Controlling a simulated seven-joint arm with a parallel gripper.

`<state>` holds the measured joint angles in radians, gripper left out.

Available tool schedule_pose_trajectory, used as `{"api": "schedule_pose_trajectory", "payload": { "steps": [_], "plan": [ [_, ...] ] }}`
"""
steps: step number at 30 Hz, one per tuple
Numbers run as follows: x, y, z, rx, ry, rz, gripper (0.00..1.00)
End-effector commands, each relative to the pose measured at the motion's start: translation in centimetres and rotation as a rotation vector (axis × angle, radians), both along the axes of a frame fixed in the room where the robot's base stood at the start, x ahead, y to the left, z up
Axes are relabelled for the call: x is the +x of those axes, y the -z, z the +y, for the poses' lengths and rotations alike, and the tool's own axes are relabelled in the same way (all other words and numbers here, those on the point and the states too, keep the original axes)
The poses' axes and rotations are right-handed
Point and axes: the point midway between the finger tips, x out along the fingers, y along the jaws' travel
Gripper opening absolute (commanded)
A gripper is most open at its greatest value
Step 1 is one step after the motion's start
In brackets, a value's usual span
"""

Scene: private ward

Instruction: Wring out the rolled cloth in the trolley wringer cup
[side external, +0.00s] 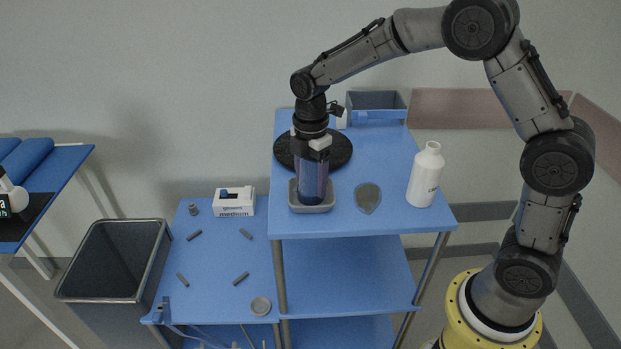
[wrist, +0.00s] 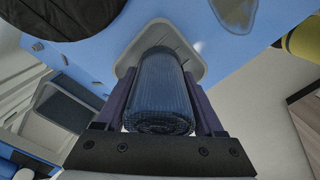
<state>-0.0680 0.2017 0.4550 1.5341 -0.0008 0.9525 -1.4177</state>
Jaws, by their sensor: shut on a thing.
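A blue rolled cloth (wrist: 160,95) stands upright between the two fingers of my gripper (wrist: 160,105) in the wrist view. My gripper is shut on it. In the side view the cloth (side external: 312,190) is partly hidden behind the fingers. Its lower end is at the grey wringer cup (side external: 312,208) on the trolley top (side external: 345,222). The cup (wrist: 190,45) also shows around the far end of the cloth in the wrist view. I cannot tell how deep the cloth sits in the cup.
A black round pad (side external: 342,151) lies behind the cup. A grey flat oval piece (side external: 367,198) and a white bottle (side external: 426,175) stand to its right. A blue-grey bin (side external: 375,102) is at the back. A lower blue table (side external: 215,265) holds a glove box (side external: 234,202) and small cylinders.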

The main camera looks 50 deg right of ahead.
Motion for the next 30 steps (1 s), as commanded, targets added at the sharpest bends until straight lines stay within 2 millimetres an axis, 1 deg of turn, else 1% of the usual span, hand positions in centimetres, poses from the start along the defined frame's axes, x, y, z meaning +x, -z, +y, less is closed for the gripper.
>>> {"api": "schedule_pose_trajectory", "payload": {
  "steps": [1,4,14,17,21,24,27,30],
  "plan": [
    [-0.26,0.31,0.00,0.000,-0.037,0.011,0.00],
    [-0.25,0.25,0.00,0.000,-0.083,0.011,0.00],
    [-0.18,0.12,0.02,0.001,-0.116,0.007,0.00],
    [-0.16,0.15,0.01,0.001,-0.216,0.006,0.00],
    [-0.15,0.27,0.01,0.002,-0.394,0.005,0.00],
    [-0.14,0.35,0.00,0.001,-0.488,0.005,0.00],
    [-0.14,0.40,-0.03,0.001,-0.533,0.005,0.00],
    [-0.15,0.45,-0.06,0.000,-0.541,0.006,0.00]
  ]
}}
